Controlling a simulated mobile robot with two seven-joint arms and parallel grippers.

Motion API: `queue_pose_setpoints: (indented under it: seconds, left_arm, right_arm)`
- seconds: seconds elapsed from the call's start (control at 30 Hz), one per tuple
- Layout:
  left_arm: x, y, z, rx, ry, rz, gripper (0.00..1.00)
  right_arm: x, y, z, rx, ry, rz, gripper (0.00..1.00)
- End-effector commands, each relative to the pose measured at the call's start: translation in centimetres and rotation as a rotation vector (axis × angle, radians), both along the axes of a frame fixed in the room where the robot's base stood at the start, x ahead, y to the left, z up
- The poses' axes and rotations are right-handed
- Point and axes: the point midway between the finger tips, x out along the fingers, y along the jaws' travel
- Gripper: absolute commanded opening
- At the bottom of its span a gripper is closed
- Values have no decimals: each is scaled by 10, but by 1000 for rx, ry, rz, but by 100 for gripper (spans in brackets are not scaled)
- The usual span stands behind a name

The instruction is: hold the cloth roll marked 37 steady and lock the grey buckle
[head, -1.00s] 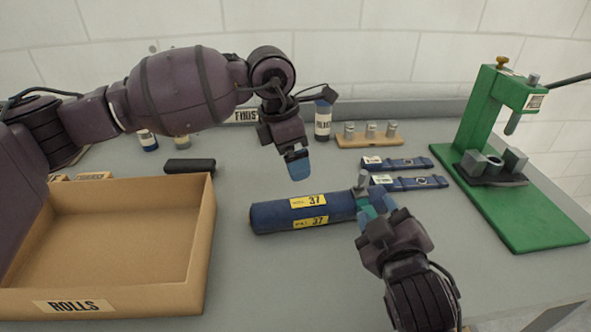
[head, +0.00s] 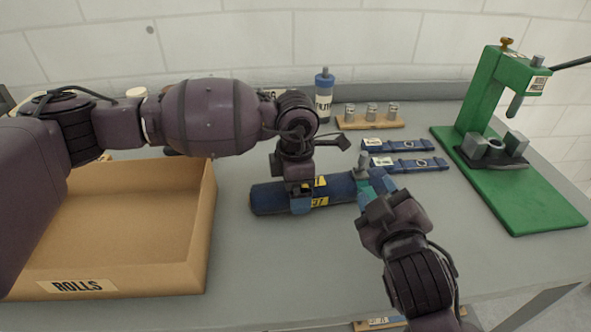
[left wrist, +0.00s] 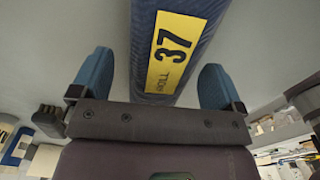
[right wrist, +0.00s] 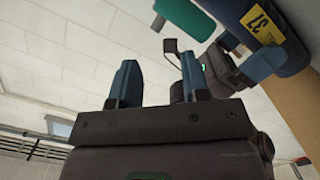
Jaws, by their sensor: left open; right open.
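The dark blue cloth roll (head: 270,198) lies on the grey table, with yellow 37 labels. My left gripper (head: 303,198) is open and reaches down over its middle. In the left wrist view, the roll (left wrist: 173,45) runs between the open fingers of the left gripper (left wrist: 155,80), with gaps at both sides. My right gripper (head: 374,186) is open at the roll's right end. A grey upright piece (head: 361,164), probably the buckle, shows there, partly hidden by the gripper. In the right wrist view, nothing sits between the right gripper's fingers (right wrist: 158,82); a teal part (right wrist: 187,18) shows beyond them.
A cardboard box marked ROLLS (head: 208,235) stands at left. Two flat blue straps (head: 408,164) lie behind the roll's right end. A wooden block with metal cylinders (head: 370,122), a blue-capped bottle (head: 324,95) and a green press (head: 500,175) stand farther back and right. The front middle is clear.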

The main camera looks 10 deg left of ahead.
Motion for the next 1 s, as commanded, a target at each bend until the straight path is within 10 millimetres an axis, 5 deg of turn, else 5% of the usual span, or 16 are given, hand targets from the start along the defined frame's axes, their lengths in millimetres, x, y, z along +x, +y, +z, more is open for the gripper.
queue_pose_setpoints:
  seconds: [0.2,0.57,1.0]
  left_arm:
    - [0,0,-17,-1,0,-1,94]
    - [0,0,-21,-1,0,-1,94]
    - [0,0,-20,-1,-1,0,26]
  right_arm:
    - [0,0,0,0,0,0,43]
    - [0,0,0,0,0,0,43]
    - [0,0,0,0,0,0,43]
